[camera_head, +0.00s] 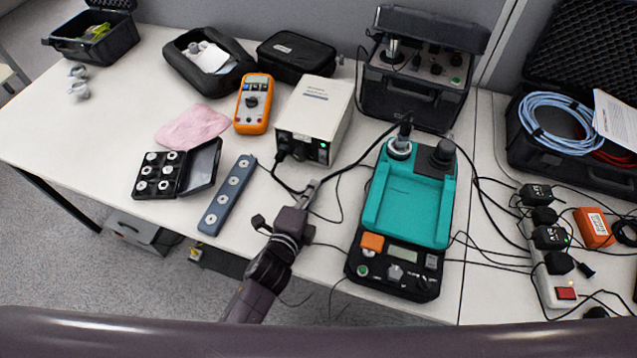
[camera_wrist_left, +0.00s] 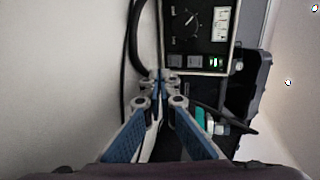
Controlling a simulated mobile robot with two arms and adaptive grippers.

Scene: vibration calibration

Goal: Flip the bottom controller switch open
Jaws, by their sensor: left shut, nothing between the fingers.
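The white controller box (camera_head: 313,108) stands mid-table in the head view, with a small green light (camera_head: 322,153) low on its front. In the left wrist view a dark panel (camera_wrist_left: 210,22) shows a dial, a white meter and a green-lit switch (camera_wrist_left: 214,62) along its bottom edge. I cannot tell for sure that this is the same box. My left gripper (camera_head: 311,187) is shut and empty, in front of the white box near the table's front edge. Its closed fingertips also show in the left wrist view (camera_wrist_left: 160,77), below and left of the lit switch. My right gripper is not in view.
A teal and black calibrator (camera_head: 407,205) stands right of my gripper. A blue-grey strip (camera_head: 227,196) and a black box of round parts (camera_head: 160,175) lie left. An orange multimeter (camera_head: 253,104) is behind them. Black cables (camera_head: 343,178) run close to my gripper.

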